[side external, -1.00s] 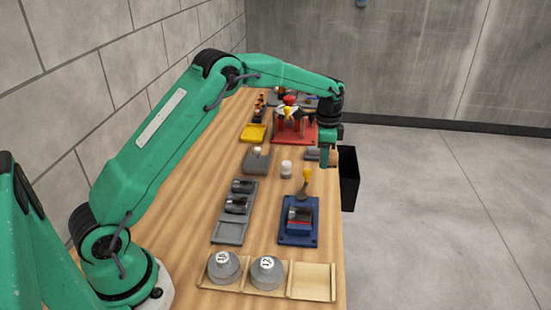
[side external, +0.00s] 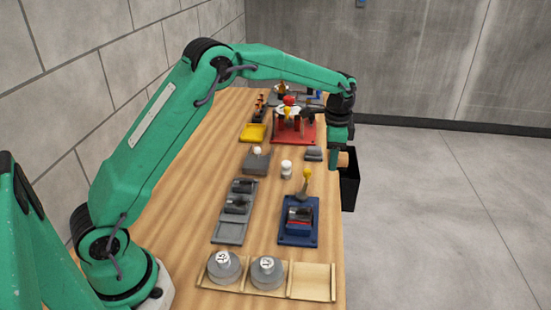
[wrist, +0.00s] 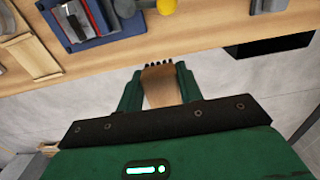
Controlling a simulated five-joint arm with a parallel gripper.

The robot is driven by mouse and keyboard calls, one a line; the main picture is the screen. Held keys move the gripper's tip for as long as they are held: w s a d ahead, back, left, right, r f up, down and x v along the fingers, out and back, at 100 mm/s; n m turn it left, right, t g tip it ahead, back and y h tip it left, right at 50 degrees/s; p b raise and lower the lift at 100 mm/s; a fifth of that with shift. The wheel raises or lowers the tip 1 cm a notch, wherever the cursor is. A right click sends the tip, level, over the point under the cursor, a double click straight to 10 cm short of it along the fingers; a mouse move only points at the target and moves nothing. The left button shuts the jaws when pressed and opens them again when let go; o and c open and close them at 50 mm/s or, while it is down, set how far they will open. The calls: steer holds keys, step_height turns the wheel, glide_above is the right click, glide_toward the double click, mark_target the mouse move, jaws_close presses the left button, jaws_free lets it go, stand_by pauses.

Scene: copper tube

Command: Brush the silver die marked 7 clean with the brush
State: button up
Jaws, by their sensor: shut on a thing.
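My gripper (side external: 338,158) is shut on the brush, just beyond the right edge of the table and by the top of the black bin. In the wrist view, the brush's tan wooden body (wrist: 161,86) lies between the two green fingers, with dark bristles at its far end. Two grey metal dies, a left one (side external: 224,270) and a right one (side external: 267,276), sit in the front wooden tray. Their white number marks are too small to read surely, so I cannot tell which die is marked 7.
The wooden tray (side external: 312,281) has an empty right compartment. A blue fixture (side external: 298,238) holds a dark cylinder, with a yellow-knobbed lever behind it. A grey tray (side external: 231,232), white jar (side external: 286,170), red stand (side external: 305,137) and yellow tray (side external: 252,133) stand along the table. The black bin (side external: 350,194) is at its right edge.

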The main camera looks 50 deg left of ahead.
steer(key=shift+o, duration=1.3)
steer(key=shift+c, duration=0.6)
steer(key=shift+s+r, duration=0.3)
steer(key=shift+s, duration=0.6)
steer(key=s, duration=1)
steer(key=shift+s+d+r, duration=0.3)
steer(key=shift+s+r, duration=0.05)
steer(key=shift+r, duration=0.1)
steer(key=shift+f, duration=0.1)
